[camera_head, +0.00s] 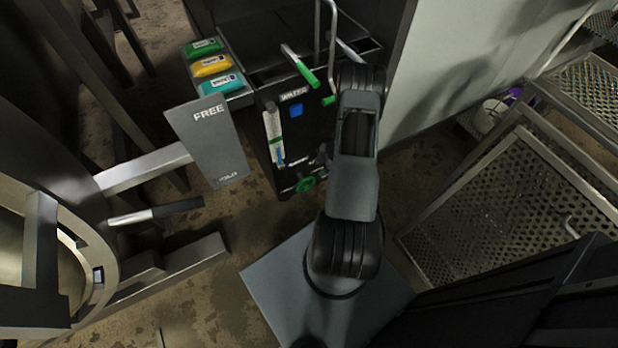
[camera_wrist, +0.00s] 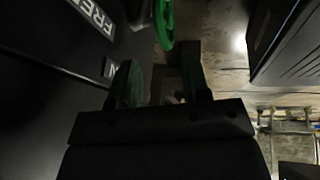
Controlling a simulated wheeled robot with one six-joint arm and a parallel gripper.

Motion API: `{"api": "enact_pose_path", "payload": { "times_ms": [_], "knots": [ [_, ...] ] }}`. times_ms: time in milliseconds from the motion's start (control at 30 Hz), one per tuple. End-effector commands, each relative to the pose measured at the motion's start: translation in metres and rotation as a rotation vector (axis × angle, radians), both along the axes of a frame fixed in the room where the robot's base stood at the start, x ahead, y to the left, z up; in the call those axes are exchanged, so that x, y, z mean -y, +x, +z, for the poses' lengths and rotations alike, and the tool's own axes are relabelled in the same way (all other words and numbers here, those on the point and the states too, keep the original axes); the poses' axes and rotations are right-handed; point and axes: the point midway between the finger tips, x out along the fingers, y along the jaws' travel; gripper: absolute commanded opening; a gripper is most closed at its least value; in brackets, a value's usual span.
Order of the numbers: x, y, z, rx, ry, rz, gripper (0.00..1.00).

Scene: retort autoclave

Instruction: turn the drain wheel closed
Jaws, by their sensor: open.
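A small green wheel (camera_head: 306,184) sits low on the front of the black panel in the head view. A green wheel rim (camera_wrist: 165,22) shows in the wrist view at the top middle, partly cut off by the frame edge. I cannot tell for sure that both are the same wheel. My gripper (camera_wrist: 162,82) shows in the wrist view with its two fingers apart and nothing seen between them. The wheel rim lies beyond the fingertips, and the gap to it is hard to judge.
The black panel (camera_head: 270,110) also carries a blue square, a gauge tube and green-handled levers (camera_head: 300,65). A grey sign reading FREE (camera_head: 210,140) stands left of it. A perforated metal rack (camera_head: 490,200) is at right. Bare floor (camera_head: 190,290) lies at lower left.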

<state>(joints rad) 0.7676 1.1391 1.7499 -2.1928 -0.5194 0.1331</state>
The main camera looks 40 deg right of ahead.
Motion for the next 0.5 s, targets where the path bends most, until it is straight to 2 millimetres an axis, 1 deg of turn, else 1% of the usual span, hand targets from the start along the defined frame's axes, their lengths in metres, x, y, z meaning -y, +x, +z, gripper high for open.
{"api": "enact_pose_path", "payload": {
  "times_ms": [33,200,400,500],
  "knots": [
    [-0.004,0.002,-0.015,-0.002,0.001,0.001,0.43],
    [-0.015,0.010,-0.045,-0.002,0.001,0.001,0.43],
    [-0.026,0.018,-0.073,0.000,0.001,0.001,0.43],
    [-0.029,0.021,-0.082,0.001,0.001,0.001,0.43]
  ]
}}
